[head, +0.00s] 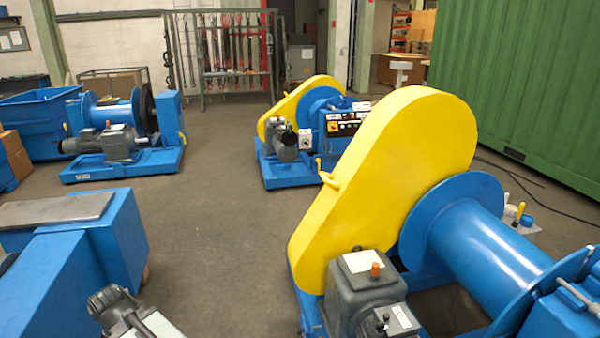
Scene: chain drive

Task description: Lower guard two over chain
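A large yellow chain guard (385,165) stands on the near winch at the right, with a small yellow handle (328,180) on its left edge. It looks seated along the machine's side; the chain behind it is hidden. No label shows which one is guard two. A grey and dark jointed part (125,310) juts in at the bottom left. It may be my arm, but no gripper fingers can be made out.
The near winch has a blue drum (480,240) and grey gearbox (365,290). A third winch (120,135), without a yellow guard, stands at the back left. The middle floor (215,225) is clear. A green container (520,90) stands behind right.

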